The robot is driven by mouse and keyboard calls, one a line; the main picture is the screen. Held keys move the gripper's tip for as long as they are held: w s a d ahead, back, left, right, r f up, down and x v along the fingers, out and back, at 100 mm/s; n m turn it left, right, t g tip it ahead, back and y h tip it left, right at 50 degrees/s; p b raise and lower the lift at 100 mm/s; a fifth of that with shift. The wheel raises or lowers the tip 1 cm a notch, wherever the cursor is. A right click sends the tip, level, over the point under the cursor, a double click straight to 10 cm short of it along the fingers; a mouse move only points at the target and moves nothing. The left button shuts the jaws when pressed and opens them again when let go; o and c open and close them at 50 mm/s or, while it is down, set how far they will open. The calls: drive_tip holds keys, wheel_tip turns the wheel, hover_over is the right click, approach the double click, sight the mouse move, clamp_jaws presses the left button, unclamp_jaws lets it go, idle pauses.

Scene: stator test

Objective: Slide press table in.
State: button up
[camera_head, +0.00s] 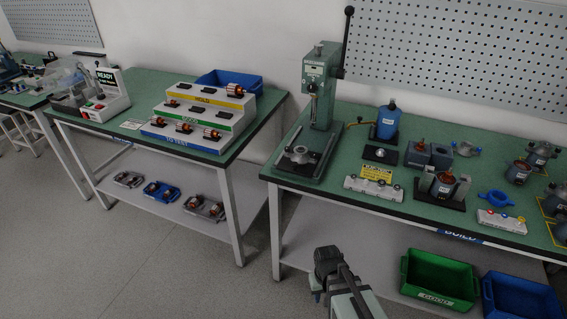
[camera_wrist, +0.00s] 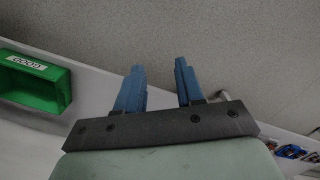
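The green arbor press (camera_head: 320,92) stands at the left end of the right bench, with its black lever (camera_head: 345,42) raised.
The right bench top (camera_head: 345,131) also holds a blue bottle (camera_head: 389,121), a grey block with sockets (camera_head: 373,188) and several motor parts. A green bin (camera_head: 438,278) and a blue bin (camera_head: 520,298) stand on its lower shelf. Open floor (camera_head: 150,270) lies to the left.

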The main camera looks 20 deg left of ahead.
drive_tip(key=w+a+r+t+y, duration=0.1)
drive_tip(key=w+a+r+t, duration=0.25)
drive_tip(key=a+r, duration=0.55)
drive_tip(key=w+a+r+t, duration=0.2)
drive_tip(key=w+a+r, duration=0.25)
drive_tip(key=r, duration=0.85)
drive_tip(key=w+a+r+t+y, duration=0.1)
drive_tip(key=w+a+r+t, duration=0.2)
drive_tip(key=a+r, duration=0.65)
drive_tip(key=m+t+h, duration=0.1)
drive_tip(key=m+t, duration=0.1)
drive_tip(key=m, duration=0.1)
approach(294, 164)
drive_tip(key=s+r, duration=0.1)
drive_tip(key=s, duration=0.1)
drive_tip(key=shift+w+a+f+m, duration=0.1)
drive_tip(key=shift+w+f+m, duration=0.5)
drive_tip(key=shift+w, duration=0.2)
drive_tip(key=shift+w+d+f+m, duration=0.1)
drive_tip(key=shift+w+f+m, duration=0.4)
drive_tip(key=shift+w, duration=0.3)
drive_tip(key=shift+w+a+f+m, duration=0.1)
drive_tip(key=shift+w+f+m, duration=0.4)
drive_tip(key=shift+w+f, duration=0.25)
drive_tip(key=shift+w, duration=0.15)
drive_tip(key=shift+x, duration=2.25)
